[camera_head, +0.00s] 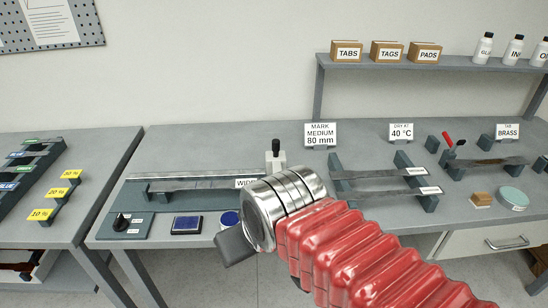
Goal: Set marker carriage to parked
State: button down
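The marker carriage appears to be the pale upright block with a black knob (276,154) near the right part of a long metal rail (185,176) on the bench. Its lower part is hidden behind my wrist. My arm, with a red ribbed sleeve and metal wrist, reaches in from the lower right. My gripper (235,247) shows only as a dark grey block at the wrist's end, in front of the bench edge. It is apart from the carriage in the picture. Its fingertips and opening are hidden. A sign reading "MARK MEDIUM 80 mm" (320,134) stands behind.
A black dial (121,222) and a blue pad (187,225) lie at the bench's left front. A partly covered label starts "WID" (245,183). Racks with strips (385,180) stand right of the carriage. A shelf (430,63) with boxes and bottles is above. The bench's left back is clear.

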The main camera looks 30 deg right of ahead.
aim_at(276, 159)
jog(key=u, duration=1.3)
jog(key=k, duration=0.7)
jog(key=z, duration=1)
jog(key=i, duration=1)
jog(key=z, duration=0.05)
